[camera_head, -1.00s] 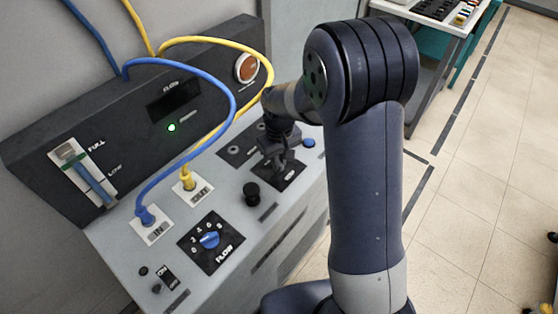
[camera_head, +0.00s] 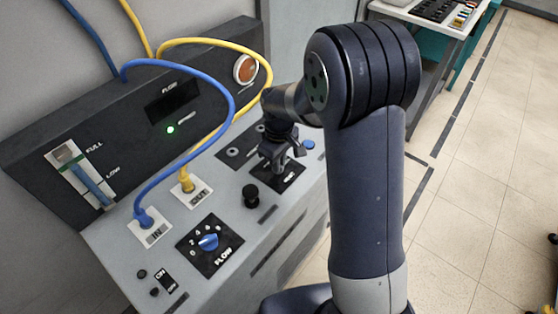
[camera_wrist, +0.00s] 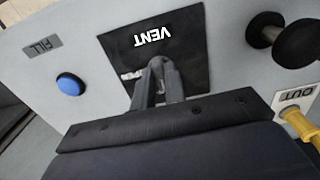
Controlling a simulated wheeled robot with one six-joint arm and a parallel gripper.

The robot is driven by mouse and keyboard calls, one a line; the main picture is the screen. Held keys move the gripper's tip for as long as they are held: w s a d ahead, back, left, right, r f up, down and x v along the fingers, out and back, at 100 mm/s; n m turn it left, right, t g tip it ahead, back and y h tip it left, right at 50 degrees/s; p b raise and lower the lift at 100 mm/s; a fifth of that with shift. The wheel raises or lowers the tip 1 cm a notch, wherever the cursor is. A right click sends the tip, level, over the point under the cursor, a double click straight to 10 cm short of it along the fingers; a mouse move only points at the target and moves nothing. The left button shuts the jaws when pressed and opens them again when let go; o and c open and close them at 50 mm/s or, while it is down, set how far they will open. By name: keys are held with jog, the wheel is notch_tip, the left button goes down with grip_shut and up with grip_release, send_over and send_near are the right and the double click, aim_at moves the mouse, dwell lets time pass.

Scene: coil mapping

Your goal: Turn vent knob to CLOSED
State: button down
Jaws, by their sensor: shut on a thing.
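The black VENT plate (camera_wrist: 185,45) fills the upper middle of the wrist view, its lettering upside down. It also shows in the head view (camera_head: 292,174), on the grey panel top. My gripper (camera_wrist: 158,70) reaches down over the plate, its two fingers close together and shut on the vent knob. The fingers cover most of the knob, so its pointing direction cannot be read. A small pale mark (camera_wrist: 132,75) lies just left of the fingertips. In the head view, my gripper (camera_head: 279,166) is over the same plate, partly hiding it.
A black knob (camera_head: 251,195) stands near the plate. The blue FILL button (camera_wrist: 70,84) lies on the plate's other side. Blue (camera_head: 236,105) and yellow (camera_head: 268,88) hoses arch over the panel. The blue FLOW knob (camera_head: 208,241) is nearer the front.

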jog(key=c, duration=1.5)
grip_release()
jog(key=shift+o, duration=0.2)
jog(key=shift+r, duration=0.1)
notch_tip(320, 180, up, 11)
jog(key=shift+f, duration=0.2)
notch_tip(320, 180, down, 11)
jog(key=shift+r, duration=0.1)
